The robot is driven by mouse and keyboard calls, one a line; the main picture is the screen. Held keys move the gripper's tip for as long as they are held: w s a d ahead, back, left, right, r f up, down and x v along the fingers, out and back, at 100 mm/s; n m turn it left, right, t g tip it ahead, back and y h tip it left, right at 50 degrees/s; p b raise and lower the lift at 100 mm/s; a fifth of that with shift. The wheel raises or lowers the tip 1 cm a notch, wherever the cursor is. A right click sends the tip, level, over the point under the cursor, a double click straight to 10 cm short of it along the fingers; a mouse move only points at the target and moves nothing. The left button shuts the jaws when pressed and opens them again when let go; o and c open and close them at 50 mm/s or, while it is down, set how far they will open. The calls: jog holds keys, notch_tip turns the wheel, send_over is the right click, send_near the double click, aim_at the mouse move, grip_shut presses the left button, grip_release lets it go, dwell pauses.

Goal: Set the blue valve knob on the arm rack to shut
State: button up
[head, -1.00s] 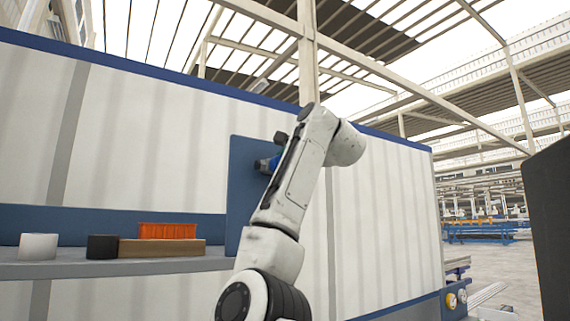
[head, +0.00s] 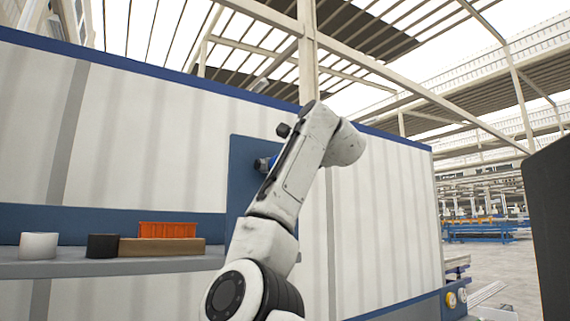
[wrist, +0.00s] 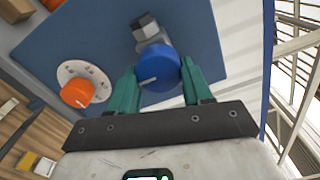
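The blue valve knob (wrist: 158,68) is on a blue panel (wrist: 205,50) in the wrist view, with a short white mark near its lower left edge. The two green fingers of my gripper (wrist: 160,78) are on its left and right sides, spread about its width. I cannot tell whether they press on it or leave a small gap. A grey block-like fitting (wrist: 146,27) stands just above the knob.
An orange knob (wrist: 77,92) on a round pale plate is left of my left finger. In the head view a shelf (head: 110,266) at the left holds a white cylinder (head: 38,246), a black cylinder (head: 102,246) and an orange crate (head: 167,230) on a wooden block (head: 160,247).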

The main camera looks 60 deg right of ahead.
jog(key=o, duration=0.4)
jog(key=shift+w, duration=0.2)
jog(key=shift+o, duration=0.2)
jog(key=shift+s, duration=0.1)
jog(key=b+v, duration=0.4)
jog(key=v, duration=0.6)
jog(key=shift+s+b, duration=0.3)
jog(key=shift+a, duration=0.1)
